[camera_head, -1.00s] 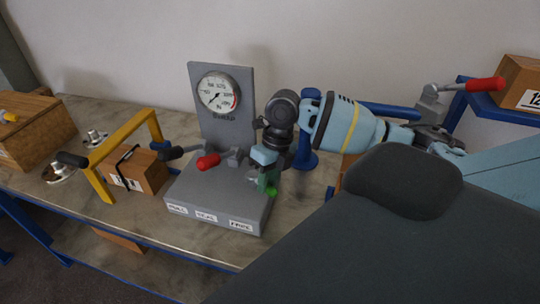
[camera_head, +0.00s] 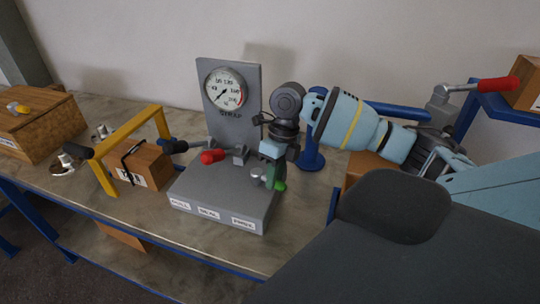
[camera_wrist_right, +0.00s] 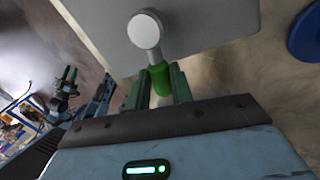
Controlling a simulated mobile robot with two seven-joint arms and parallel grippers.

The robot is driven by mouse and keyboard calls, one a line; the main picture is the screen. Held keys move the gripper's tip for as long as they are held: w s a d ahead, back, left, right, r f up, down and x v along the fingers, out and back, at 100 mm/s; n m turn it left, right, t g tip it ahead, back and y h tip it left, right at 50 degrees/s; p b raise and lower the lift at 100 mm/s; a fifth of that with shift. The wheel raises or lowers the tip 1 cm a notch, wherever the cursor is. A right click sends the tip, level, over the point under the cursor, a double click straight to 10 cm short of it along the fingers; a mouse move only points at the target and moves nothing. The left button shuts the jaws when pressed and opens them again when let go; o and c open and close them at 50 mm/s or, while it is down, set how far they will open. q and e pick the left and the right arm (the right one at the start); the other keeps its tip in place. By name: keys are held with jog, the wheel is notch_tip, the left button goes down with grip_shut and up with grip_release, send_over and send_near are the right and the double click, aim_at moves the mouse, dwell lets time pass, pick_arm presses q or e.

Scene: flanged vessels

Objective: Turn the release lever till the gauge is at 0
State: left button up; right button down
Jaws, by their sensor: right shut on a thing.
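A grey fixture (camera_head: 222,196) stands on the bench. Its upright plate carries a round white gauge (camera_head: 225,88) with a red arc at the right. The needle seems to point to the lower left, but the exact reading is too small to tell. Three levers sit on the fixture, with a black grip (camera_head: 174,146), a red grip (camera_head: 212,156) and a green grip (camera_head: 280,185). My right gripper (camera_head: 272,172) is shut on the green-gripped lever, which shows between the fingers in the right wrist view (camera_wrist_right: 159,78). Labels on the front edge are blurred.
A yellow frame (camera_head: 128,134) with a black grip stands over a strapped box (camera_head: 143,166), left of the fixture. A wooden crate (camera_head: 38,128) is at far left. A red-handled lever (camera_head: 497,85) is at far right. My dark body covers the lower right.

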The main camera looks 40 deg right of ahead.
dwell(0.5)
jog(key=c, duration=1.2)
grip_release()
jog(key=shift+r, duration=0.1)
jog(key=v, duration=0.7)
jog(key=shift+r, duration=0.35)
jog(key=shift+d, duration=0.1)
